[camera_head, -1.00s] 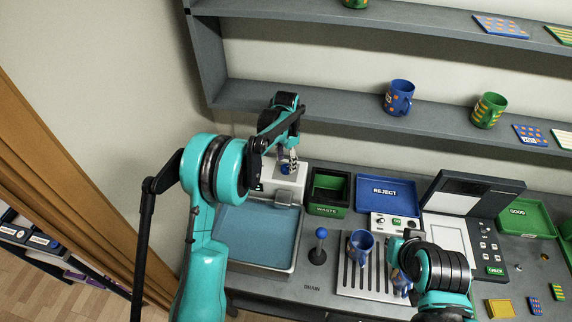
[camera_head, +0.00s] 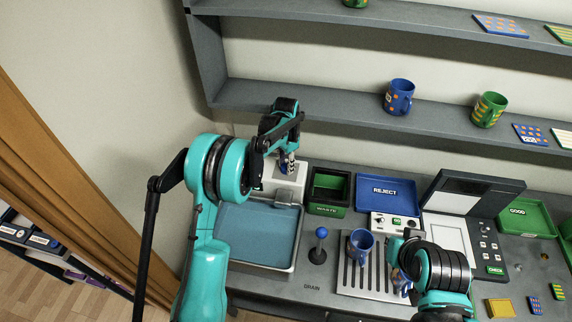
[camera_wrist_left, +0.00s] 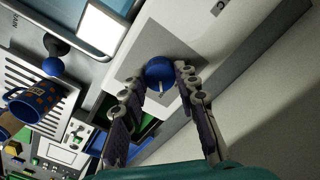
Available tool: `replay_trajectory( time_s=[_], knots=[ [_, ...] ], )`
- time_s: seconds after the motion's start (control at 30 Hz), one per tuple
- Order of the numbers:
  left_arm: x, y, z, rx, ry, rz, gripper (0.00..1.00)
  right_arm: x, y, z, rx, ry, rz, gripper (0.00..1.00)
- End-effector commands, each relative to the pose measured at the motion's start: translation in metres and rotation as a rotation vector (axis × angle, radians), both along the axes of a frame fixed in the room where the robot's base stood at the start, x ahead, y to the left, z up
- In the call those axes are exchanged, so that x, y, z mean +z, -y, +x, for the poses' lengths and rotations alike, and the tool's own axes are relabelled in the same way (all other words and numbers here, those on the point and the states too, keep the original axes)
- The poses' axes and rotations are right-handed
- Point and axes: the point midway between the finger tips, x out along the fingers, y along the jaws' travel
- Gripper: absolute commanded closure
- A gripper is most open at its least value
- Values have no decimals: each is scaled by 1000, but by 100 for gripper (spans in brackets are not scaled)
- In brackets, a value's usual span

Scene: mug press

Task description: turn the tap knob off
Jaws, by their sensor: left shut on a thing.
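The tap knob (camera_wrist_left: 159,72) is a round blue knob with a white mark, on a white housing (camera_head: 285,178). In the left wrist view it sits between the fingertips of my left gripper (camera_wrist_left: 158,82), which is shut on it. In the head view my left gripper (camera_head: 288,162) reaches down at the housing and largely covers the knob. The housing stands behind a sink with a blue-grey basin (camera_head: 255,235). My right gripper (camera_head: 400,262) is at the drain rack, mostly hidden by its own arm, beside a partly covered blue thing (camera_head: 402,284).
A blue mug (camera_head: 361,243) stands on the slatted drain rack (camera_head: 350,278). A blue-topped lever (camera_head: 320,238) stands between sink and rack. A green-and-black waste bin (camera_head: 328,192) is just right of the tap housing. The blue reject tray (camera_head: 386,192) lies beyond it.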

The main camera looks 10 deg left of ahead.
Motion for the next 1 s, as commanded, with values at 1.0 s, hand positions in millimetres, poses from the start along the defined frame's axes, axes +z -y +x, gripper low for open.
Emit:
replay_trajectory(
  time_s=[1.0],
  knots=[
    [-1, 0, 0, 811, 0, 0, 99, -43, 0, 0, 0, 0, 0, 100]
  ],
)
